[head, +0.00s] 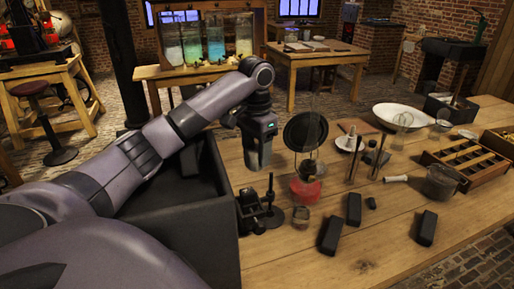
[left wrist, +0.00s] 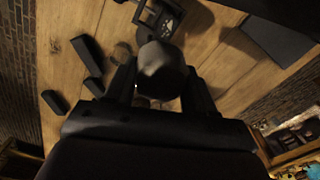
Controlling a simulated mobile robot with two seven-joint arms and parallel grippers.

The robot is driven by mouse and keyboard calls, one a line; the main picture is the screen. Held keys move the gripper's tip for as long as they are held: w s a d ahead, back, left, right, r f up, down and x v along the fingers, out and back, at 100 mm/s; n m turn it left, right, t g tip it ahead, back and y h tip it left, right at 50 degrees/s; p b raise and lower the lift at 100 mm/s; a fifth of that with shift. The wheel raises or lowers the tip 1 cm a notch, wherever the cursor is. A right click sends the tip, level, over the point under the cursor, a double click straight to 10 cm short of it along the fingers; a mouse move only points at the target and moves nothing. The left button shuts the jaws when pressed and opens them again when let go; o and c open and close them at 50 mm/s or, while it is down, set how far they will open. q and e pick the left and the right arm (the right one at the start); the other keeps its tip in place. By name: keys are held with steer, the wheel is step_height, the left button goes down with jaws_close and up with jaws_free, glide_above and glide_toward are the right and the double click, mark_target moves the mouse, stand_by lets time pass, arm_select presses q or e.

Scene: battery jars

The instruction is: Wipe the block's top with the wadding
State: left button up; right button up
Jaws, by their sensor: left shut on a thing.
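My left gripper (head: 258,166) hangs pointing down above the near left part of the wooden table. In the left wrist view its two fingers (left wrist: 162,90) are shut on a pale grey rounded wad, the wadding (left wrist: 162,68). In the head view the wadding cannot be made out. Several dark blocks lie on the table to the right of the gripper: one upright-looking block (head: 354,209), one nearer (head: 330,236), one farther right (head: 427,228). I cannot tell which is the task's block. The wadding touches none of these. My right gripper is not in view.
A black clamp-like device (head: 262,211) stands below the gripper. A round dark disc (head: 305,131) and a red-based glass vessel (head: 305,190) stand just right. A slotted wooden rack (head: 470,163) and white basin (head: 400,114) are farther off. The near right tabletop is mostly clear.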

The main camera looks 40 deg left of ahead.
arm_select(q)
steer(key=shift+f, duration=2.75)
steer(key=shift+f, duration=1)
